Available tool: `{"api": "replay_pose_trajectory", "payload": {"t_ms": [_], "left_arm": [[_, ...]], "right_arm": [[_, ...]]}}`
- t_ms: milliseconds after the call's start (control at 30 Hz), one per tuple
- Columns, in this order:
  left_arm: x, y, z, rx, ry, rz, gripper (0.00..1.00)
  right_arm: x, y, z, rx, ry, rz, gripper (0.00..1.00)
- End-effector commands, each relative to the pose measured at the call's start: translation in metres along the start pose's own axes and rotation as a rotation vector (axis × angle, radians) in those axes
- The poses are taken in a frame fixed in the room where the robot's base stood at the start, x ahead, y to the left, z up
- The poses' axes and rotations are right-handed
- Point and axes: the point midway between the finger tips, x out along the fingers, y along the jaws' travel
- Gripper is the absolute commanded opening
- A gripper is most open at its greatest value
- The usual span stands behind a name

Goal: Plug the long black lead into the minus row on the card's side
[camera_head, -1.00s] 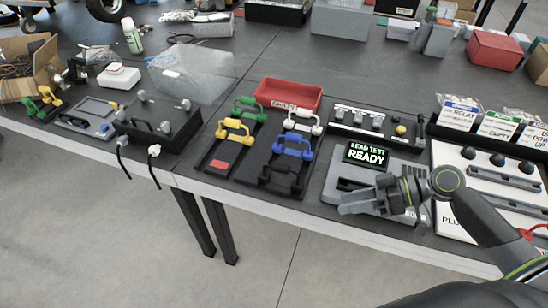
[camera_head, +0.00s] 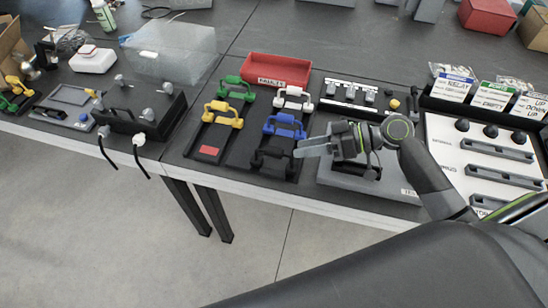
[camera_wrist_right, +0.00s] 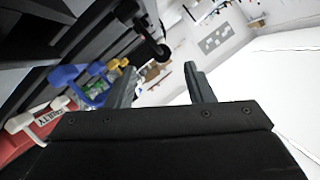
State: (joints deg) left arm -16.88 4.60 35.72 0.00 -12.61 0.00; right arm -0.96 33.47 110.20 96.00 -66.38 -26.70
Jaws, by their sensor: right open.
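A black lead (camera_head: 273,161) with a handle lies at the front of the dark rack (camera_head: 236,157), below the blue lead (camera_head: 284,126). My right gripper (camera_head: 312,147) is open and empty, its fingers pointing left just right of the black and blue leads; its two fingers also show apart in the right wrist view (camera_wrist_right: 160,84). The white socket panel (camera_head: 463,190) with several grey rows stands at the right. Its row labels are too small to read surely. Cards (camera_head: 452,86) with blue and green headers stand behind it. My left gripper is not in view.
Yellow (camera_head: 222,114), green (camera_head: 236,90) and white (camera_head: 293,98) leads share the rack. A red tray (camera_head: 275,70) stands behind. A grey tester (camera_head: 350,184) lies partly under my right arm. A black box (camera_head: 142,112) with hanging cables is at the left.

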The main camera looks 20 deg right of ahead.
Motion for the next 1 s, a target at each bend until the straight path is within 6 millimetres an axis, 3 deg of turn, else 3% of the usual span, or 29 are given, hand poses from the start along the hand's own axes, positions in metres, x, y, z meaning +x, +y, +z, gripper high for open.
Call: {"api": "replay_pose_trajectory", "payload": {"t_ms": [200,567,1000], "left_arm": [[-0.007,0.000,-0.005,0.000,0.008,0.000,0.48],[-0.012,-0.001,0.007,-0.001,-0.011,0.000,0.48],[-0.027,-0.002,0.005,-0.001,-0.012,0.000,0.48]], "right_arm": [[0.028,-0.002,-0.002,0.002,0.003,-0.003,0.48],[0.047,-0.001,-0.001,0.000,0.000,-0.001,0.48],[0.092,-0.004,0.001,0.001,0.000,-0.002,0.48]]}}
